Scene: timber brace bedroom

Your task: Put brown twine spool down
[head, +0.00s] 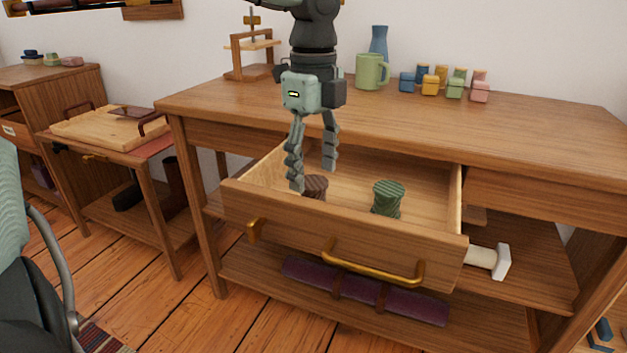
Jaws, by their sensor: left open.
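The brown twine spool (317,186) stands in the open desk drawer (345,234), toward its left side. A finger of my left gripper (313,180) hides part of it. My left gripper points down over the drawer, with its fingers spread apart on either side above the spool. It is open, and I cannot tell whether a finger touches the spool. A green twine spool (388,198) stands in the same drawer, to the right of the brown one. My right gripper is not in view.
The wooden desk (520,126) carries a green mug (371,71), a blue vase (379,42), a small wooden press (250,52) and several coloured blocks and jars at the back. The drawer juts out with a brass handle (372,268). A side table (110,133) stands left.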

